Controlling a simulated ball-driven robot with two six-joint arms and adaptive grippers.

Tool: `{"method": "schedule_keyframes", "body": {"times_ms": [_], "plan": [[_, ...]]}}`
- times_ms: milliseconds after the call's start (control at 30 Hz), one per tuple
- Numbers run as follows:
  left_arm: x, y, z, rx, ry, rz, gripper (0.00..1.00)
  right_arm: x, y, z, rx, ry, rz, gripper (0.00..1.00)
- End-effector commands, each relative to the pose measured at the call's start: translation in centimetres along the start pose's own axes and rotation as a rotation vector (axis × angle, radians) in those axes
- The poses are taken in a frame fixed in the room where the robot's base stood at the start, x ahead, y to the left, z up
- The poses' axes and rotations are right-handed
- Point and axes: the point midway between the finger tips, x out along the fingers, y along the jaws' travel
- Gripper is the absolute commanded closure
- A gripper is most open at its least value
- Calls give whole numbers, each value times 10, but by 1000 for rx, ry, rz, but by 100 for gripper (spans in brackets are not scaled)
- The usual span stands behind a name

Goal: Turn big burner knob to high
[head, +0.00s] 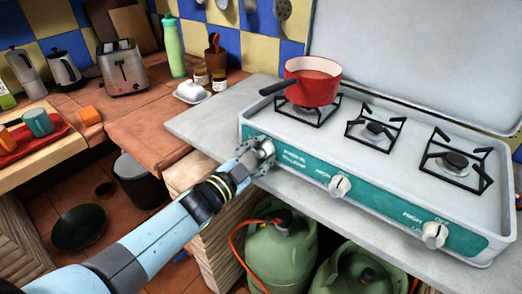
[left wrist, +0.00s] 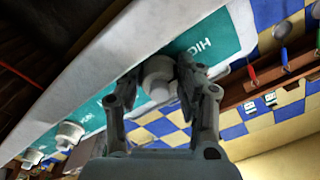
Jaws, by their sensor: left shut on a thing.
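The stove (head: 390,130) has a teal front panel with white knobs. My left gripper (head: 263,153) is at the leftmost knob, which it mostly hides in the head view. In the left wrist view, this white knob (left wrist: 157,78) sits between the two fingers of my left gripper (left wrist: 158,84), which are shut on it. The letters "HI" show on the panel beside it. The middle knob (head: 340,186) and the right knob (head: 434,234) are untouched, with "HIGH" printed beside each. My right gripper is not in view.
A red pot (head: 313,75) stands on the left burner, its dark handle pointing left. The middle burner (head: 375,130) and right burner (head: 456,160) are bare. Green gas cylinders (head: 283,245) with an orange hose stand below. A toaster (head: 122,68) is on the tiled counter at left.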

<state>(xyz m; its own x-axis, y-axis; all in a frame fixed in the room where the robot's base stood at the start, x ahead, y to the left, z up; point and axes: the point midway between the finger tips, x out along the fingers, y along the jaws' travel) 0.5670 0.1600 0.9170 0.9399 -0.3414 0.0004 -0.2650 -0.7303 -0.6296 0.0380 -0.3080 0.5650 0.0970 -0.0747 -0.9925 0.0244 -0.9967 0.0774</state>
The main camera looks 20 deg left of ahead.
Motion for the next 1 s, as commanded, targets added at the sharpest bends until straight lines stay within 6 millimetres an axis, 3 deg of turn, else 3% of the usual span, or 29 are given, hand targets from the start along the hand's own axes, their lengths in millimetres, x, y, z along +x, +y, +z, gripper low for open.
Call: {"method": "schedule_keyframes", "body": {"times_ms": [400,433,500,800,1000], "plan": [[-1,1,1,-8,-3,2,97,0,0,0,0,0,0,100],[-1,1,1,-8,-3,2,64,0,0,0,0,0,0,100],[-1,1,1,-7,-3,2,56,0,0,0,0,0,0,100],[-3,1,1,-7,-2,1,56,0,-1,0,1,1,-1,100],[-34,2,2,-6,-4,2,56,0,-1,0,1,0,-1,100]]}}
